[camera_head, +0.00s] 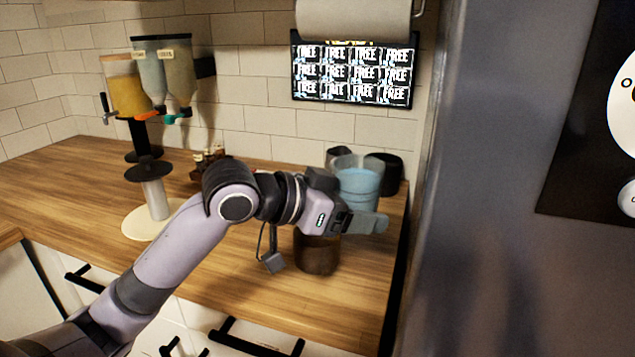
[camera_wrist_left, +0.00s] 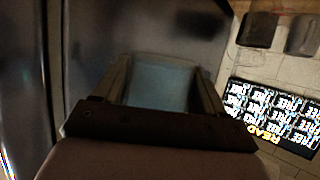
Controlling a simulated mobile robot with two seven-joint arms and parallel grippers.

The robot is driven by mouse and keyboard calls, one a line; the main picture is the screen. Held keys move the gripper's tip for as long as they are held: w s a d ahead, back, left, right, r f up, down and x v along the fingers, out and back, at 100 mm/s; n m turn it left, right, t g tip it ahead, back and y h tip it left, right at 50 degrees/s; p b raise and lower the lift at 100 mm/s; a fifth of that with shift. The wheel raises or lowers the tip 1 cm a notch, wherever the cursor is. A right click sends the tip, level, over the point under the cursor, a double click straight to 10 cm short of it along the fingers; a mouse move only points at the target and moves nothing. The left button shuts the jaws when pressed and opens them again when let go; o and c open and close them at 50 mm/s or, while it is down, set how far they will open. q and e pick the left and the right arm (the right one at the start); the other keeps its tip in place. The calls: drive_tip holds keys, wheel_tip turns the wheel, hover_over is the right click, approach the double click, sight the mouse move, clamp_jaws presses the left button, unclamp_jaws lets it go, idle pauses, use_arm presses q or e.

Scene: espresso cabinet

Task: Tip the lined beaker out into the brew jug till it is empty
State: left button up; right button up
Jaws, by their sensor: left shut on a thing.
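The lined beaker (camera_head: 358,182) is a clear vessel with pale blue liquid in it, and looks about upright in the head view. My left gripper (camera_head: 368,222) is shut on it and hides its lower part. In the left wrist view the beaker (camera_wrist_left: 160,84) shows as a blue-grey patch between the fingers of the gripper (camera_wrist_left: 163,95). The brew jug, a dark brown vessel (camera_head: 317,254), stands on the counter below and left of the gripper, its top partly hidden by my wrist. My right gripper is in neither view.
Dark canisters (camera_head: 390,172) stand behind the beaker by the wall. A tall grey panel (camera_head: 490,180) closes off the right side. Dispensers (camera_head: 165,75) and a round-based stand (camera_head: 157,200) are at left. The wooden counter (camera_head: 80,190) is clear at far left.

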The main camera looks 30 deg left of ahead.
sight(347, 186)
use_arm(q)
drive_tip(key=shift+w+a+r+n+g+h, duration=0.15)
drive_tip(key=shift+a+r+n+g+h, duration=0.2)
drive_tip(key=shift+n, duration=0.3)
drive_tip(key=shift+w+a+r+n+g+h, duration=0.1)
drive_tip(key=shift+w+a+r+n+h, duration=0.05)
drive_tip(key=shift+r+n+h, duration=0.4)
drive_tip(key=shift+w+a+f+n+g+h+b, duration=0.25)
drive_tip(key=shift+a+f+n+h+b, duration=0.15)
drive_tip(key=shift+n+b, duration=0.35)
drive_tip(key=shift+w+a+r+n+h, duration=0.2)
drive_tip(key=shift+a+r+n+h, duration=0.1)
drive_tip(key=shift+r+n, duration=0.3)
idle(0.7)
drive_tip(key=shift+r+n+h, duration=0.5)
drive_tip(key=shift+r+n, duration=0.05)
idle(0.8)
drive_tip(key=shift+s+d+f+n+h+b, duration=0.1)
drive_tip(key=shift+f+n+h+b, duration=0.15)
drive_tip(key=shift+n+h, duration=0.4)
drive_tip(key=shift+f+n+h+b, duration=0.15)
drive_tip(key=shift+n+h+b, duration=0.15)
drive_tip(key=shift+n, duration=0.65)
idle(1.8)
